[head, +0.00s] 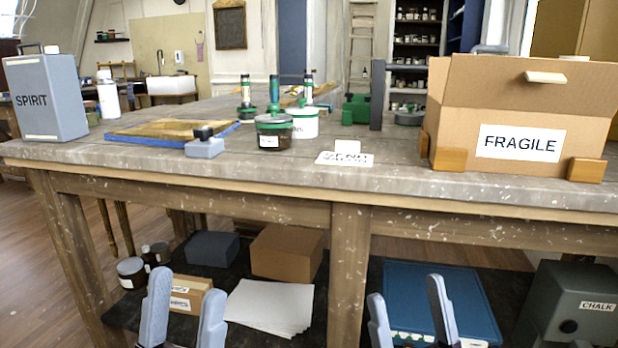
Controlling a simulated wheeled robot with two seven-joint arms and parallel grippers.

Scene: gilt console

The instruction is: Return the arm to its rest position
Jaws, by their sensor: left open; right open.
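My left gripper (185,308) is low at the bottom of the head view, in front of the table's lower shelf. Its two grey fingers are apart with nothing between them. My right gripper (408,310) is to its right at about the same height. Its fingers are also apart and empty. Both are below the tabletop and away from the things on it. The wrists and most of both arms are cut off by the lower edge of the picture.
The worktable (270,180) spans the view. On it stand a SPIRIT can (45,105), a dark jar (273,131), a stencil card (345,158) and a FRAGILE cardboard box (490,100). The lower shelf holds white paper (270,306), a brown box (287,251) and a blue folder (440,290).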

